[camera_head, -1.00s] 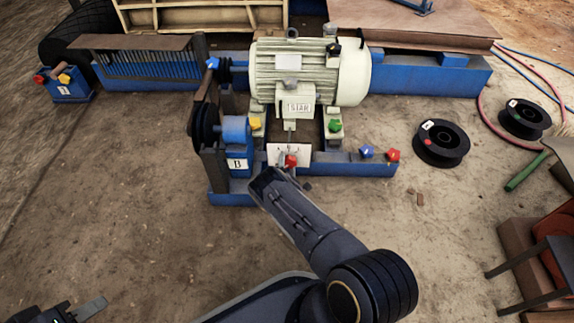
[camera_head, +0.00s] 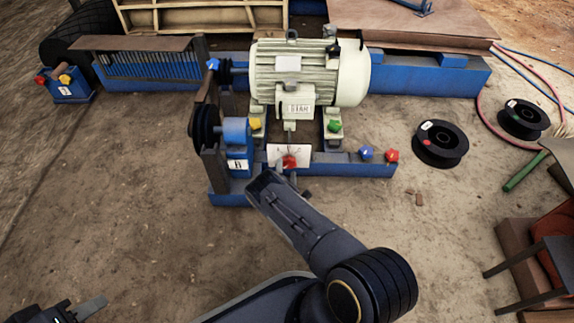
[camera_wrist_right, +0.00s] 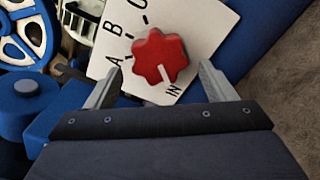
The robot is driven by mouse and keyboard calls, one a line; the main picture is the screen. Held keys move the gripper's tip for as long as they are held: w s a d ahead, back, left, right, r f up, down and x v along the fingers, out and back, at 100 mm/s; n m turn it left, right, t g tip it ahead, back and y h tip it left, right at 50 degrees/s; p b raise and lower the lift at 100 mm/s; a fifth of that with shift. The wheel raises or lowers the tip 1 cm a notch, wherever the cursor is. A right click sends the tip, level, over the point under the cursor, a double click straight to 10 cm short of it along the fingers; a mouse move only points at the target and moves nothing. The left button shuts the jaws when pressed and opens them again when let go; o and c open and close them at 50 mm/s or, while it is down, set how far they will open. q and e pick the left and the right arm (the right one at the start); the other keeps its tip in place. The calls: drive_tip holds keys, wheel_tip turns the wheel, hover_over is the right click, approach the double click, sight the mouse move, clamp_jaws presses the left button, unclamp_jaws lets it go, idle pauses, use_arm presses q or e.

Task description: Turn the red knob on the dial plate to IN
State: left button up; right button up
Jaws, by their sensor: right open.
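The red knob (camera_wrist_right: 160,55) sits on the white dial plate (camera_wrist_right: 196,22), which has the marks A, B, a partly cut-off letter and IN. The knob's white pointer line points toward the IN mark. My right gripper (camera_wrist_right: 160,70) is open, with one finger to each side of the knob's near edge and visible gaps to it. In the head view the red knob (camera_head: 290,162) and dial plate (camera_head: 274,152) show just beyond my right wrist; the fingers are mostly hidden there. My left gripper (camera_head: 85,309) is at the bottom left corner, partly cut off.
The plate stands at the front of a blue machine base (camera_head: 340,171) below a cream motor (camera_head: 308,72). Blue (camera_head: 366,152) and red (camera_head: 392,155) knobs sit to the right, green (camera_head: 335,125) and yellow (camera_head: 256,123) ones above. Black spools (camera_head: 441,144) lie further right. The near ground is clear.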

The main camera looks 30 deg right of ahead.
drive_tip(key=p+v, duration=0.1)
drive_tip(key=v, duration=0.4)
idle(0.4)
